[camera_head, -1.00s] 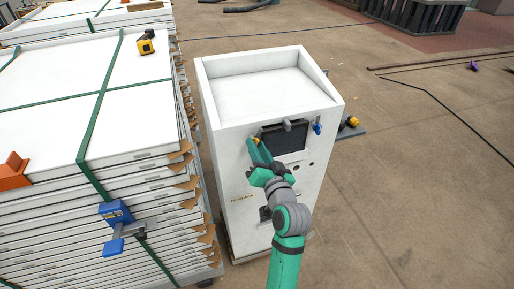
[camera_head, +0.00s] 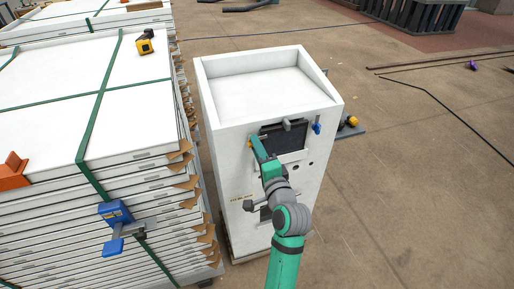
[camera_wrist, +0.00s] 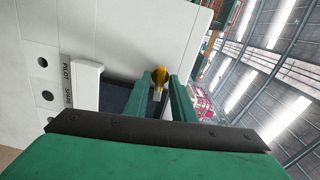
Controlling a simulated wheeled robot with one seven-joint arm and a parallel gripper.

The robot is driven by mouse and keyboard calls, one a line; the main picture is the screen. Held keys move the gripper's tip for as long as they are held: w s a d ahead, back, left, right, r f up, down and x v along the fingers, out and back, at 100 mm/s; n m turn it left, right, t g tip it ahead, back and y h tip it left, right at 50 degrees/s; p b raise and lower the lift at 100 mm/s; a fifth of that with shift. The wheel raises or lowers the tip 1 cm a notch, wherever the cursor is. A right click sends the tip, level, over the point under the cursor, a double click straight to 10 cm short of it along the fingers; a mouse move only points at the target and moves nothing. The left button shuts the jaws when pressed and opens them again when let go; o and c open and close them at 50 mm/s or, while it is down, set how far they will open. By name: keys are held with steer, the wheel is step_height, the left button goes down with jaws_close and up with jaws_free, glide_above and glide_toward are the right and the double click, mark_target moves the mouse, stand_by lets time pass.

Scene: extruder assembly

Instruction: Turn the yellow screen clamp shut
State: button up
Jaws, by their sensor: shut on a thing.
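The yellow screen clamp (camera_wrist: 161,75) sits between my fingertips in the wrist view. My gripper (camera_wrist: 166,85) is shut on it. In the head view my green gripper (camera_head: 256,145) reaches the left edge of the dark screen (camera_head: 284,138) on the white machine's front. Only a small bit of the yellow clamp (camera_head: 249,145) shows there beside my fingertips. A grey clamp (camera_head: 293,124) is at the screen's top edge and a blue clamp (camera_head: 317,127) at its right. How far the yellow clamp is turned is hard to tell.
The white machine (camera_head: 265,82) has an open tray-like top. A strapped stack of white panels (camera_head: 60,120) stands close on its left, with a blue tool (camera_head: 115,213) on its side. A yellow-black item (camera_head: 348,122) lies behind the machine on the right. The floor to the right is mostly clear.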

steer(key=shift+m, duration=0.5)
steer(key=o, duration=0.7)
steer(key=v, duration=1)
steer(key=shift+s+d, duration=0.15)
steer(key=shift+s, duration=0.25)
